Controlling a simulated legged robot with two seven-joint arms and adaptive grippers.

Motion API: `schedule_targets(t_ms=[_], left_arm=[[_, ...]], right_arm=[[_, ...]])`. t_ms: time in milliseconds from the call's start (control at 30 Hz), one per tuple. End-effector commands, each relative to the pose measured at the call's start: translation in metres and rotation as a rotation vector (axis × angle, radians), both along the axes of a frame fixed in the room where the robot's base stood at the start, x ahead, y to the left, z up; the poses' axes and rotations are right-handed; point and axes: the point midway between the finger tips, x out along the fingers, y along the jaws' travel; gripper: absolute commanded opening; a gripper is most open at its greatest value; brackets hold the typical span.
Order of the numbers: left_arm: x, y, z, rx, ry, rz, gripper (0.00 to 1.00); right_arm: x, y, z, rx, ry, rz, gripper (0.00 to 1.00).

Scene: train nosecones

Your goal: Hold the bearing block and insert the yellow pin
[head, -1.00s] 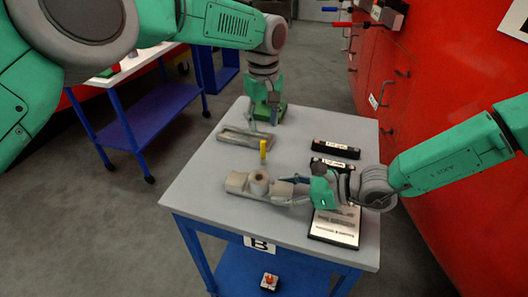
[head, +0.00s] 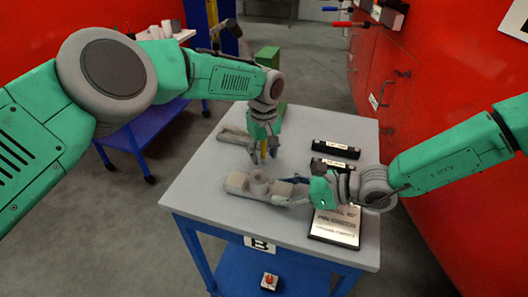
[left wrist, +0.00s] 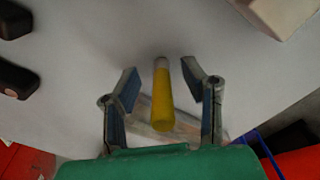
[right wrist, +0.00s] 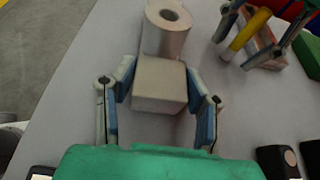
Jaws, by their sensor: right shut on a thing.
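The grey bearing block (head: 243,184) lies on the table with its round bored boss upward. It also shows in the right wrist view (right wrist: 160,88). My right gripper (head: 291,193) is shut on the block's square end, one finger on each side. The yellow pin (left wrist: 163,98) stands between the fingers of my left gripper (left wrist: 162,88), with gaps on both sides, so this gripper is open. In the right wrist view the pin (right wrist: 243,34) shows beyond the block. In the head view my left gripper (head: 263,156) is just behind the block and mostly hides the pin.
A grey tray-like part (head: 233,134) lies at the table's back left. Black blocks (head: 336,149) lie to the right, and a dark-framed sheet (head: 335,228) is at the front right. The table (head: 200,190) is clear at the front left.

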Motion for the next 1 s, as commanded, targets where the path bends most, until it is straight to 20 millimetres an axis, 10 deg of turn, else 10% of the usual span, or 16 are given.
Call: schedule_targets(t_ms=[67,200,567,1000], left_arm=[[0.000,0.000,0.000,0.000,0.000,0.000,0.38],[0.000,0.000,0.000,0.000,0.000,0.000,0.00],[0.000,0.000,0.004,0.000,-0.001,-0.001,0.00],[0.000,0.000,0.082,0.001,-0.002,-0.001,0.00]], right_arm=[[0.000,0.000,0.000,0.000,0.000,0.000,0.00],[0.000,0.000,0.000,0.000,0.000,0.000,0.00],[0.000,0.000,0.000,0.001,-0.001,-0.001,0.00],[0.000,-0.001,0.000,0.001,-0.001,-0.001,0.00]])
